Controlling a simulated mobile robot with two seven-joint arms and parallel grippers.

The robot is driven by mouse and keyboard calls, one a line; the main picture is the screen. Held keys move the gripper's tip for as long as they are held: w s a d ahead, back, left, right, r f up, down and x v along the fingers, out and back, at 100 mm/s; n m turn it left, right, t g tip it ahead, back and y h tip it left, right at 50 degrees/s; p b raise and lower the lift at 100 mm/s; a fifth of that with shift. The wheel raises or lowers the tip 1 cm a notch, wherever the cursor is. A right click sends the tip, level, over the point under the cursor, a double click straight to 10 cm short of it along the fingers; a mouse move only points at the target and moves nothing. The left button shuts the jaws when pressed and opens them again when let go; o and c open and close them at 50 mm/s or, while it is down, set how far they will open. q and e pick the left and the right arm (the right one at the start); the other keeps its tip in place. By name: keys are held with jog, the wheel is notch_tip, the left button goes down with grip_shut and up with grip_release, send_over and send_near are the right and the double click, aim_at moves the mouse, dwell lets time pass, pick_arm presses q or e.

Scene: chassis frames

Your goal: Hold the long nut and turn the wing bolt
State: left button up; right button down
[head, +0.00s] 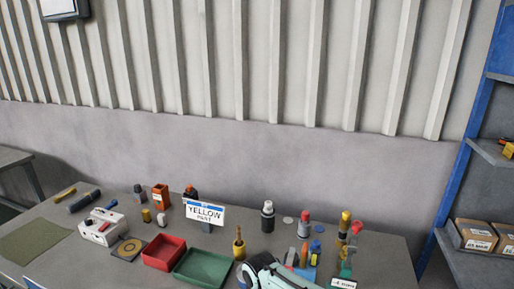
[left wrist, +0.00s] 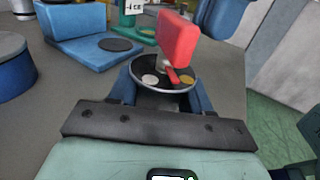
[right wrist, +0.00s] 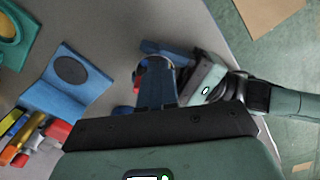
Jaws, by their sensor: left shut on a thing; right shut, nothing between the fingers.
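In the left wrist view my left gripper (left wrist: 163,92) is shut on a dark round-topped piece (left wrist: 150,68), which looks like the long nut, with a white and a yellow spot on its top face. The red wing bolt (left wrist: 178,42) stands up out of that top, slightly tilted; how deep it sits is hidden. My right gripper (right wrist: 155,68) is shut with nothing between its blue fingers. A red bit, probably the wing bolt, shows beside its fingertips in the right wrist view, mostly hidden; I cannot tell if they touch.
A blue stand with a dark disc (right wrist: 70,70) and a green stand (left wrist: 133,22) are close to the grippers. The table edge is near my right gripper.

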jog(key=shift+w+d, duration=0.3)
jog(key=shift+d, duration=0.2)
jog(key=shift+w+d, duration=0.35)
jog(key=shift+w, duration=0.05)
jog(key=shift+w, duration=0.15)
jog(key=shift+d, duration=0.15)
dwell(0.5)
notch_tip(320, 180, up, 6)
jog(key=shift+s+d, duration=0.2)
jog(key=shift+d, duration=0.05)
dwell(0.4)
